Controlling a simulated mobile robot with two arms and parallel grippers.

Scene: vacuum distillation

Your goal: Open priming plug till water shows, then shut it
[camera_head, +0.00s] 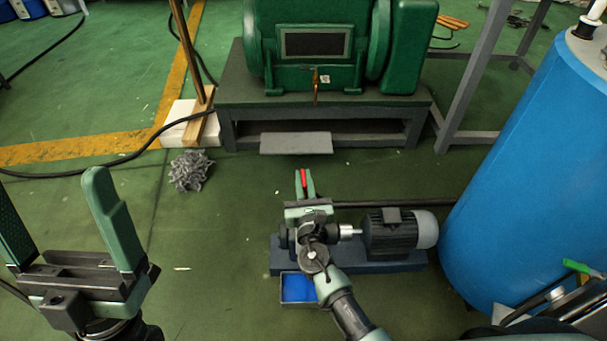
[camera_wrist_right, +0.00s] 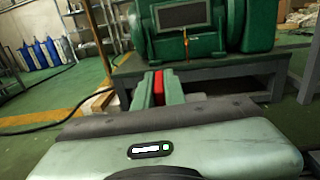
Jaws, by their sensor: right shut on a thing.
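My right gripper (camera_head: 305,182) is shut on a small red piece (camera_head: 303,178), which shows between its green fingers; I cannot tell for sure whether it is the priming plug. The right wrist view also shows the red piece (camera_wrist_right: 158,82) between the fingertips. The gripper is over the pump end of a small pump set with a dark motor (camera_head: 392,234); the gripper and my arm hide most of the pump. No water is visible. My left gripper (camera_head: 55,195) is open and empty at the lower left, far from the pump.
A blue-lined tray (camera_head: 297,287) sits on the floor by the pump base. A large blue tank (camera_head: 530,170) stands at the right. A green machine (camera_head: 316,60) on a grey stand is behind. A grey tangled heap (camera_head: 190,170) lies on the green floor, left of centre.

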